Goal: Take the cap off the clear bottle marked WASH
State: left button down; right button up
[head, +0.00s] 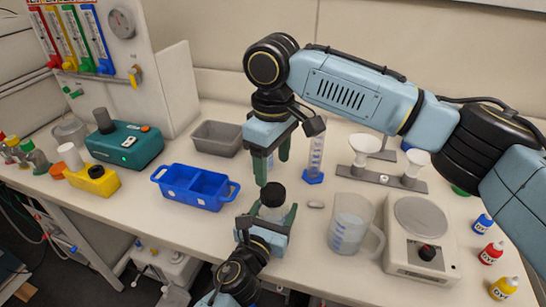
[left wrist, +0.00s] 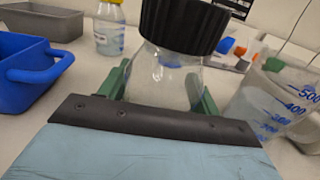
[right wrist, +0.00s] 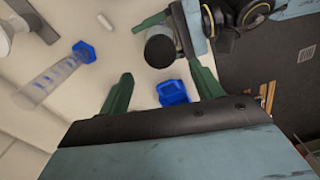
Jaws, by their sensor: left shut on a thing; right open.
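A clear bottle (head: 271,213) with a black screw cap (head: 273,194) stands upright at the table's front edge. My left gripper (head: 264,224) is shut around the bottle's body. In the left wrist view the bottle (left wrist: 165,80) sits between the green fingers, with its black cap (left wrist: 183,25) on top. No WASH marking is readable. My right gripper (head: 272,166) is open and empty, pointing down above the cap. In the right wrist view the cap (right wrist: 160,48) lies beyond the open fingertips, apart from them.
A blue two-compartment tray (head: 195,188) is left of the bottle; a jug (head: 350,224) and a balance (head: 420,240) stand to the right. A blue-based measuring cylinder (head: 315,160) stands behind. A small pale object (head: 316,205) lies between bottle and jug.

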aim_at(273, 190)
jog(key=m, duration=0.5)
jog(key=shift+r, duration=0.25)
jog(key=shift+f+m, duration=0.1)
jog(key=shift+m, duration=0.5)
notch_tip(273, 190, down, 8)
jog(key=shift+r, duration=0.1)
jog(key=c, duration=1)
jog(key=n, duration=0.6)
jog(key=shift+n, duration=0.3)
jog(key=n, duration=0.6)
jog(key=shift+r, duration=0.1)
